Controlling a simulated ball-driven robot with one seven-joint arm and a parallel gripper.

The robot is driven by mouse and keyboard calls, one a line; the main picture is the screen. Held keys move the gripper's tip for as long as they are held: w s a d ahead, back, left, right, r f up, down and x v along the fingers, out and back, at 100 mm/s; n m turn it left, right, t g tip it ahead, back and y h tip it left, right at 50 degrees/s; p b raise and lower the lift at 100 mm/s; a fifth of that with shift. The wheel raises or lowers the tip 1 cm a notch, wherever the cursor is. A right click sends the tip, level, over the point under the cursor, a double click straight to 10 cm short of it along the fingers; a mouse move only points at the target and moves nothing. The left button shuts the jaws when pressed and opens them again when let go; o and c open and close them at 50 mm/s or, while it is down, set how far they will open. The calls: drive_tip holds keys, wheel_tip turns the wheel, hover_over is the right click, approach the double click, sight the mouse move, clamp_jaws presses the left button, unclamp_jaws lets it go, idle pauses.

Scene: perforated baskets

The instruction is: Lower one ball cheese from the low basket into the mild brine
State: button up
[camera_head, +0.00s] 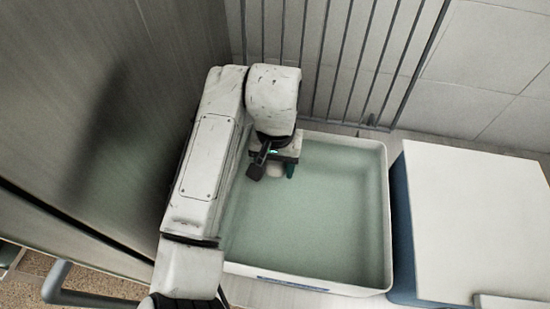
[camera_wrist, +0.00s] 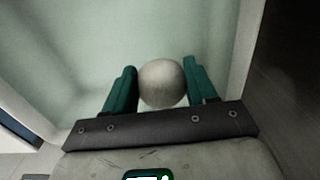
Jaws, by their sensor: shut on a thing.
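A pale round ball cheese (camera_wrist: 161,84) is between the two green fingers of my gripper (camera_wrist: 160,85) in the wrist view. My gripper is shut on it. In the head view my gripper (camera_head: 276,170) is over the upper left part of a white tub (camera_head: 388,215) of pale green brine (camera_head: 310,215), and the cheese (camera_head: 275,171) shows only in part beneath the wrist. I cannot tell whether the cheese touches the liquid. The low basket is not in view.
A blue-sided box with a white top (camera_head: 475,220) stands just right of the tub. A barred rack (camera_head: 320,60) and tiled wall (camera_head: 480,70) are behind it. A grey panel (camera_head: 100,120) rises on the left, close to my arm. The tub's right half is clear.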

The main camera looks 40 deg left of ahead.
drive_tip(key=shift+f, duration=0.25)
drive_tip(key=o, duration=1.4)
drive_tip(key=shift+r, duration=0.1)
drive_tip(key=shift+r+p, duration=2.45)
drive_tip(key=shift+r, duration=2.45)
drive_tip(key=shift+w+d, duration=0.1)
